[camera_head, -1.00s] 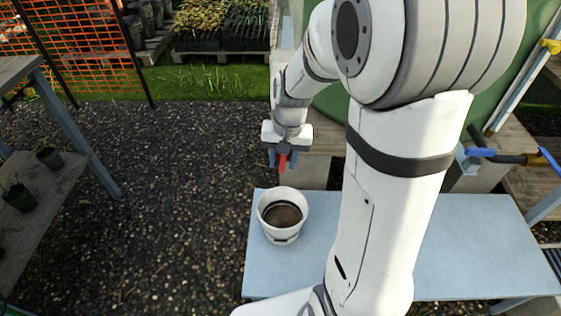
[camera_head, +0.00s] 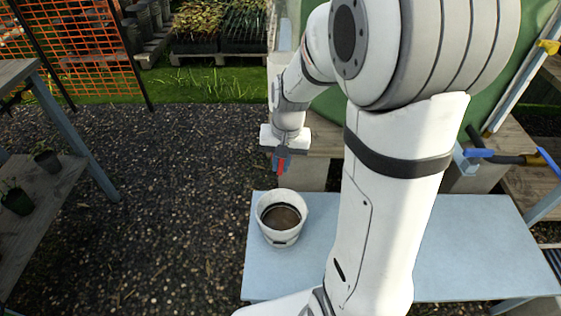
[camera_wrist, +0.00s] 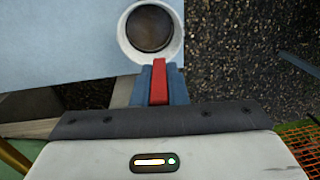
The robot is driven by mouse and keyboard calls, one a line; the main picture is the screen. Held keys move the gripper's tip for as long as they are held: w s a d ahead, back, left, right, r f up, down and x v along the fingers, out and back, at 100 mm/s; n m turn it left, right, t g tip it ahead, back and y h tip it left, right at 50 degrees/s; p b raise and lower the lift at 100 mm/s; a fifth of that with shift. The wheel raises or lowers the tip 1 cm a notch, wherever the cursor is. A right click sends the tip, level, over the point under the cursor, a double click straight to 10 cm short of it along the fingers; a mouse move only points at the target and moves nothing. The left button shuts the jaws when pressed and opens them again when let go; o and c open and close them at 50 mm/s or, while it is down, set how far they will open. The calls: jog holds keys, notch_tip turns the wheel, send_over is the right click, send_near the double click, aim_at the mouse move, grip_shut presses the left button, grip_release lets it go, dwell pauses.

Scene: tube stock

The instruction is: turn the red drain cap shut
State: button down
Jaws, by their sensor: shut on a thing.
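The red drain cap (camera_head: 281,167) shows as a narrow red piece between the blue fingers of my gripper (camera_head: 281,170). In the wrist view, the cap is a red bar (camera_wrist: 159,82) with a blue finger against each side. My gripper is shut on it, pointing down. The fingers hide most of the cap, and I cannot see what it is fixed to or how far it is turned. A white bucket (camera_head: 292,236) with a dark inside stands below the gripper on the blue table.
The pale blue table (camera_head: 470,250) is largely clear on the right. A green tank (camera_head: 325,102) stands behind my arm, on a wooden stand over blocks. A blue-handled pipe fitting (camera_head: 480,154) is at right. Shelves with potted plants are at left; gravel lies between.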

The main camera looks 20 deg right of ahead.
jog(key=y+b, duration=0.1)
jog(key=b, duration=0.1)
jog(key=t+y+b, duration=0.1)
jog(key=y+b, duration=0.1)
jog(key=shift+d+f+b, duration=0.1)
jog(key=shift+f+b, duration=0.25)
jog(key=shift+b, duration=0.05)
jog(key=y+b, duration=0.2)
jog(key=b, duration=0.1)
jog(key=t+y+b, duration=0.1)
jog(key=y+b, duration=0.1)
jog(key=b, duration=0.1)
jog(key=shift+t+y, duration=0.3)
jog(key=shift+y, duration=0.1)
jog(key=t+y+b, duration=0.1)
jog(key=y+b, duration=0.3)
jog(key=shift+b, duration=0.4)
jog(key=shift+r+t+y+b, duration=0.15)
jog(key=shift+t+y+b, duration=0.25)
jog(key=shift+y+b, duration=0.45)
jog(key=shift+r+t+y+b, duration=0.1)
jog(key=shift+t+y+b, duration=0.4)
jog(key=shift+y, duration=0.65)
jog(key=shift+r, duration=0.1)
jog(key=c, duration=1.4)
grip_release()
jog(key=shift+c, duration=0.2)
